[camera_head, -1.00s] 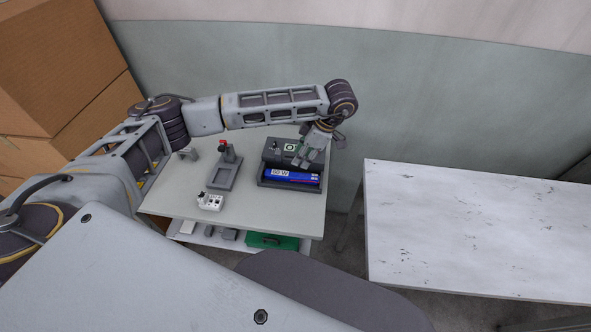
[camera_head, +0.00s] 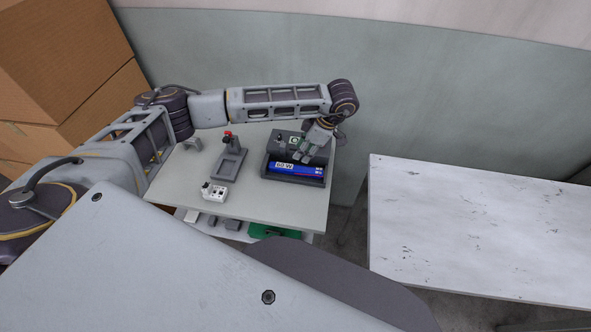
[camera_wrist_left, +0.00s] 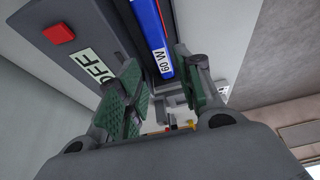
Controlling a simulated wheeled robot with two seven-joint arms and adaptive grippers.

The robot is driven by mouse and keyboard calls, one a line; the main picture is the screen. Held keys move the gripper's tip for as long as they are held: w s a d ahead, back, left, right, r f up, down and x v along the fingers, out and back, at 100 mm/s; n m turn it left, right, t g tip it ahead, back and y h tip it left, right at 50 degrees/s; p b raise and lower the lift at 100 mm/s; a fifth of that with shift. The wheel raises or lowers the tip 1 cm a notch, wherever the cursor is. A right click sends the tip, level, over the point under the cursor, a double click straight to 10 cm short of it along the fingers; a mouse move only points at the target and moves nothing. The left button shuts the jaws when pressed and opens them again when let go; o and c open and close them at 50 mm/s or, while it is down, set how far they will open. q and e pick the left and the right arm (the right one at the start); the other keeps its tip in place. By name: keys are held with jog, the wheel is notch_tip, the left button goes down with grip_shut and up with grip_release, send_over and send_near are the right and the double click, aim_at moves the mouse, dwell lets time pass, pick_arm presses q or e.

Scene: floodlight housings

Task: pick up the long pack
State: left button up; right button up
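The long pack (camera_head: 297,169) is a blue bar with a white "60 W" label and a red edge. It lies in the front slot of a dark grey holder (camera_head: 271,178) on the small table. It also shows in the left wrist view (camera_wrist_left: 150,32), with its labelled end near the fingers. My left gripper (camera_head: 303,155) is above the holder, just behind the pack in the head view. In the left wrist view its green-padded fingers (camera_wrist_left: 160,92) are apart with nothing between them. My right gripper is not in view.
A grey stand with a red top (camera_head: 229,160) and a small white block with dark knobs (camera_head: 214,192) share the table (camera_head: 265,212). A green case (camera_head: 270,231) sits on the shelf below. A bare white table (camera_head: 480,230) stands right; cardboard boxes (camera_head: 70,60) are left.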

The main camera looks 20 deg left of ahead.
aim_at(291, 167)
pick_arm(q)
jog(key=x, duration=0.4)
jog(key=shift+a+f, duration=0.1)
jog(key=shift+f, duration=0.1)
jog(key=shift+a+f, duration=0.2)
jog(key=shift+f, duration=0.25)
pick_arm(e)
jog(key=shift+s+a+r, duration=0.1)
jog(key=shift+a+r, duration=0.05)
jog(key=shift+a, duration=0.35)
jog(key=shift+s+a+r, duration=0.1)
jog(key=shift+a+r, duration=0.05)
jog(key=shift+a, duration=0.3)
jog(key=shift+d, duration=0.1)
